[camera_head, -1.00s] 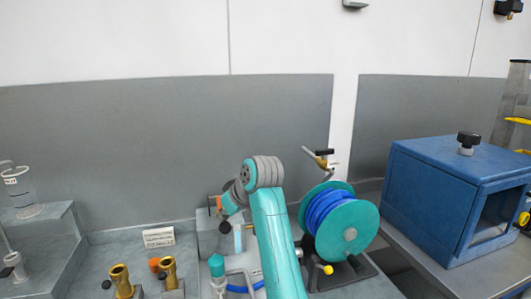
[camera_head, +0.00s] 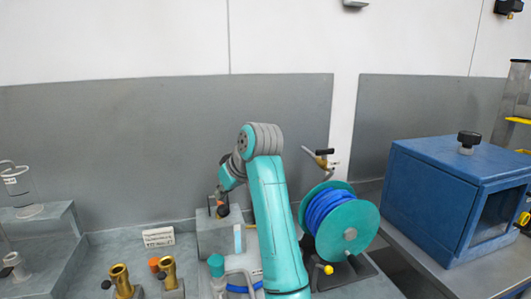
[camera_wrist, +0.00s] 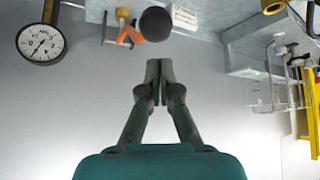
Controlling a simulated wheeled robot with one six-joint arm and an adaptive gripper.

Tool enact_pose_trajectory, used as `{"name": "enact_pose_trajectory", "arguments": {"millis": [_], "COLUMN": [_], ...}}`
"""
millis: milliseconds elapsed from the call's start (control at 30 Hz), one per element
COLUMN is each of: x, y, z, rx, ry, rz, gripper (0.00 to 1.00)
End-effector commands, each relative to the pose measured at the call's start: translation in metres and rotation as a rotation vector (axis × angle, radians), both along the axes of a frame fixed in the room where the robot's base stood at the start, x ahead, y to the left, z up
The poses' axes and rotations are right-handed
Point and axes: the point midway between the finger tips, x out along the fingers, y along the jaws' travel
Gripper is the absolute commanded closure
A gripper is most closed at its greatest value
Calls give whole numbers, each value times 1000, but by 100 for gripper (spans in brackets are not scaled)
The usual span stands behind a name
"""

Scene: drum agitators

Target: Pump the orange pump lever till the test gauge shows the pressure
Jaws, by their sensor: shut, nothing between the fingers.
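My gripper (camera_wrist: 158,75) is shut and empty in the wrist view, its fingertips together. A round black knob (camera_wrist: 156,23) shows just beyond the fingertips; whether they touch it I cannot tell. An orange part (camera_wrist: 128,35), perhaps of the pump lever, shows beside the knob. A round white gauge (camera_wrist: 40,43) is at the upper left of the wrist view. Its dark needle points down and left; the scale is too small to read.
A teal reel with blue hose (camera_head: 340,222) stands right of my arm, and a blue box (camera_head: 455,195) farther right. Brass fittings (camera_head: 120,280) and a small white sign (camera_head: 158,237) are at lower left. A grey wall panel (camera_head: 120,150) stands behind.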

Motion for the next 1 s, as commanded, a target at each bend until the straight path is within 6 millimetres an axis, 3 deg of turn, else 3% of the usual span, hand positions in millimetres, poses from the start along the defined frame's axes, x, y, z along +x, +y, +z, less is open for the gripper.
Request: {"name": "enact_pose_trajectory", "arguments": {"millis": [500, 1000], "x": [-62, -65], "y": [28, 29], "z": [44, 46], "rx": [1, 0], "ry": [-2, -1], "rz": [2, 1], "gripper": [100, 100]}}
